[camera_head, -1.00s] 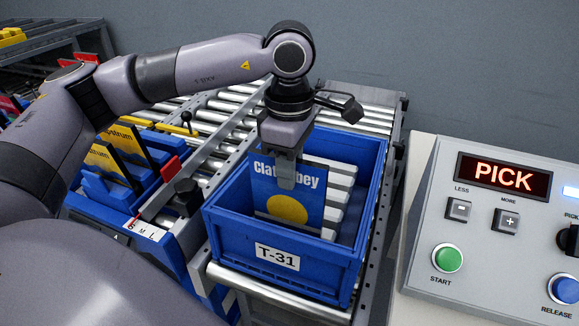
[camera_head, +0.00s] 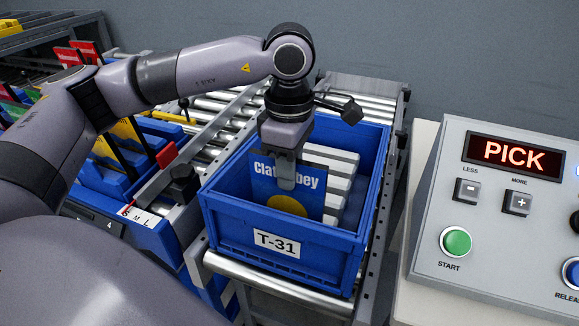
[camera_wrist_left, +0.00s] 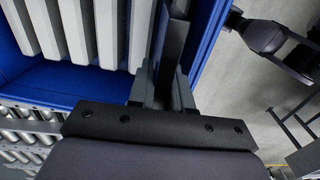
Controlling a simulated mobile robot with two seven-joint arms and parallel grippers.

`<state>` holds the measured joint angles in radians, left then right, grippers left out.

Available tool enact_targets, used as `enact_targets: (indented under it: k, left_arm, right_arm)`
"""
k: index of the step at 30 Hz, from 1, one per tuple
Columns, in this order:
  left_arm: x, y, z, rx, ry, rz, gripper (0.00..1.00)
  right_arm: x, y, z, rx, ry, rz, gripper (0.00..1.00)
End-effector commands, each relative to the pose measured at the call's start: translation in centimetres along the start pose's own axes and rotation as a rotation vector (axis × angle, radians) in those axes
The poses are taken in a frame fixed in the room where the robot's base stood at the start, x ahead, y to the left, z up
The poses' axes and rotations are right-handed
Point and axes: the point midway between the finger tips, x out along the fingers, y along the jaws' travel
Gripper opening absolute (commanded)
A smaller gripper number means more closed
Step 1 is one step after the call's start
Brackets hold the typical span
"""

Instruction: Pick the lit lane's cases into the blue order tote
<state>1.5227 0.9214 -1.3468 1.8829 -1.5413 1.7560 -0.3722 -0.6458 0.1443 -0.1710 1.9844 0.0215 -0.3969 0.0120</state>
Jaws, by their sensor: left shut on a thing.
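The blue order tote (camera_head: 222,232), labelled T-31, stands on the rollers at the centre of the head view. My left gripper (camera_head: 287,184) points down into it and is shut on a blue case (camera_head: 309,202) with white lettering and a yellow disc. The case is upright, its lower part hidden behind the tote's front wall; whether it touches the floor I cannot tell. In the left wrist view the case shows edge-on as a dark slab (camera_wrist_left: 173,48) between the fingers. Several pale upright slabs (camera_head: 339,179) stand beside it in the tote. My right gripper is not in view.
Blue lane trays with yellow-and-dark cases (camera_head: 125,136) stand at the left, partly behind my arm. A red tab (camera_head: 167,155) marks a lane end. A control panel (camera_head: 488,212) showing PICK stands close at right. Empty rollers (camera_head: 361,93) run behind the tote.

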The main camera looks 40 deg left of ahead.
Motion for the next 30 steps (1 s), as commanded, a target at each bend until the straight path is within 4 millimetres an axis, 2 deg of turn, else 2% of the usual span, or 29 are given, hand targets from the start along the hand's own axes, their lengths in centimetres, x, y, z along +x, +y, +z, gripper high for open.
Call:
enact_targets:
  k: [30]
  left_arm:
    - [4.0,0.0,0.0,0.001,-0.001,0.001,0.00]
  right_arm:
    - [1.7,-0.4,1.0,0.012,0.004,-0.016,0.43]
